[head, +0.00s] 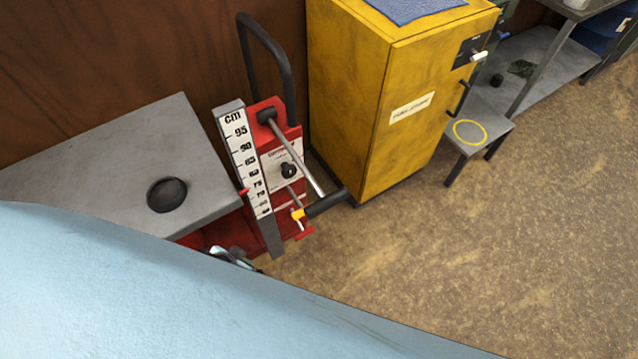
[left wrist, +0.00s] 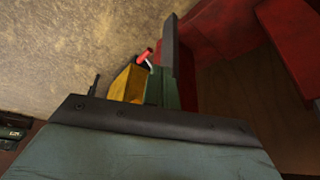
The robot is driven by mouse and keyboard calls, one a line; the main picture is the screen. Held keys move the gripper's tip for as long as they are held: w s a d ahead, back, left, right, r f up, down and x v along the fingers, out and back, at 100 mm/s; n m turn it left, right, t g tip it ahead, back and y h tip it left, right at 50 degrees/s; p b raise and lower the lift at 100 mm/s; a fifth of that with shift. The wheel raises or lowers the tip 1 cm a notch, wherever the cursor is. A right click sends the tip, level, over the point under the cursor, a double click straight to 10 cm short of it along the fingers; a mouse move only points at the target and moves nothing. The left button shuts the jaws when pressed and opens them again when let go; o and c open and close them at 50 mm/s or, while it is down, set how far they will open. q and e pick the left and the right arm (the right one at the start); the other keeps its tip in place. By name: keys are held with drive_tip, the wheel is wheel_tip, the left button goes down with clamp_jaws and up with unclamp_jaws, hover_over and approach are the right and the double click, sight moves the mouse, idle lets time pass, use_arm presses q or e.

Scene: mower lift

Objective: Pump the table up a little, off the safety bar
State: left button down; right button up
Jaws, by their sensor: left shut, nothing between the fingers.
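The lift table's grey top (head: 110,150) lies at the left of the head view. At its right end stands a red column (head: 268,120) with a white centimetre scale (head: 246,160); a red pointer (head: 244,192) sits low on it. A steel rod (head: 295,155) slopes down the column's front. I cannot make out the safety bar. My right gripper is not in view.
A black round piece (head: 167,194) lies on the table top. A yellow cabinet (head: 385,100) stands close right of the column, with a small stool (head: 470,134) beyond. The brown floor (head: 450,250) is clear at the right. Red frame parts (left wrist: 285,40) show in the left wrist view.

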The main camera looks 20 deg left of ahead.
sight(331, 196)
use_arm(q)
drive_tip(key=w+d+r+m+t+h+p, duration=0.1)
drive_tip(key=w+r, duration=0.3)
drive_tip(key=r, duration=0.2)
drive_tip(key=w+d+r+p, duration=0.1)
drive_tip(key=w+r, duration=0.3)
drive_tip(key=r, duration=0.2)
drive_tip(key=d+r+m+h+p, duration=0.1)
drive_tip(key=d+r, duration=0.3)
drive_tip(key=r, duration=0.7)
drive_tip(key=w+d+r+m+h+p, duration=0.1)
drive_tip(key=d+r, duration=0.4)
drive_tip(key=r, duration=0.7)
drive_tip(key=m+h+p, duration=0.1)
drive_tip(key=h, duration=0.1)
drive_tip(key=shift+w+d+r+m+t+h+p, duration=0.2)
drive_tip(key=shift+w+d+m+t+h+p, duration=0.1)
drive_tip(key=shift+m+h, duration=0.1)
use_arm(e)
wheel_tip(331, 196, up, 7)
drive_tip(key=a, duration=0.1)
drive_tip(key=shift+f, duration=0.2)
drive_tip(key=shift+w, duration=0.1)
